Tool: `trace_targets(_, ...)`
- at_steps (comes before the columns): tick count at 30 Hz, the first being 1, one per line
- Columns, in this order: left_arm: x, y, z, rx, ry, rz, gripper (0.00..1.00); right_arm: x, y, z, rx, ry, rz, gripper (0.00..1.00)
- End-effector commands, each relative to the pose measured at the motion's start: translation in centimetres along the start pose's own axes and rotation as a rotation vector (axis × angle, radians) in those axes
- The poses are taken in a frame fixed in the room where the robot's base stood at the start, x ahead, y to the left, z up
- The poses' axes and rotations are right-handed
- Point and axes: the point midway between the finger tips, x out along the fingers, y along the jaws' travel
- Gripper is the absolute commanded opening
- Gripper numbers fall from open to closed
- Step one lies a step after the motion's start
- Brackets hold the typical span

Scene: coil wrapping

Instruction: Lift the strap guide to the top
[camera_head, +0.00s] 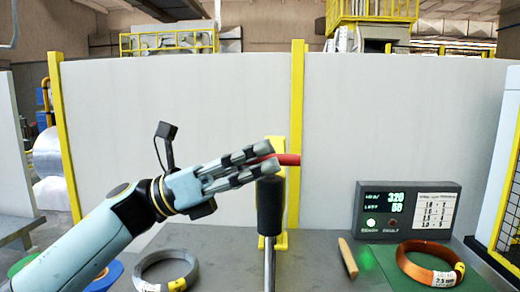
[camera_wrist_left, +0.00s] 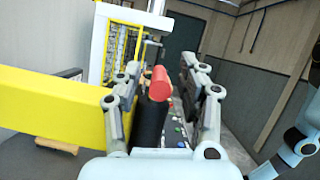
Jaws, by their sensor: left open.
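A short red handle (camera_head: 288,159) sticks out sideways at a narrow yellow upright (camera_head: 280,240) at the back of the bench; it looks like the strap guide's grip. A black cylinder (camera_head: 269,205) on a metal rod stands in front of the upright. My left gripper (camera_head: 268,157) is open, its fingers pointing right and reaching the red handle's left end. In the left wrist view the red handle (camera_wrist_left: 160,82) lies between the two spread fingers, with the black cylinder (camera_wrist_left: 150,118) below it. Contact cannot be told. My right gripper is not seen.
A grey bench (camera_head: 315,272) carries a steel wire coil (camera_head: 146,266), a copper coil (camera_head: 412,268) on a green mat, a wooden-looking bar (camera_head: 347,258) and a display box (camera_head: 447,198). Pale panels (camera_head: 400,110) stand behind. Space above the red handle looks clear.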

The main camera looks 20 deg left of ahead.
Motion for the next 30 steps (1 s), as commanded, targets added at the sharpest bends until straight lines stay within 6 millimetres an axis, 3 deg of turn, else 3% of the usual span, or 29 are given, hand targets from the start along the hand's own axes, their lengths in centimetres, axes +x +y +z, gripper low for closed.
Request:
trace_targets(8, 0.17, 0.02, -0.06, 0.000, 0.000, 0.000, 0.40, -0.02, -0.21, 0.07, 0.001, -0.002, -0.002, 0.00)
trace_targets(18, 0.16, 0.01, -0.05, 0.000, 0.000, 0.000, 0.00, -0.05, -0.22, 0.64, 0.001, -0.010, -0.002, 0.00)
trace_targets(30, 0.21, -0.03, 0.10, 0.000, 0.000, -0.001, 0.00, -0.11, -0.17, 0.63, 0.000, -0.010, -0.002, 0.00)
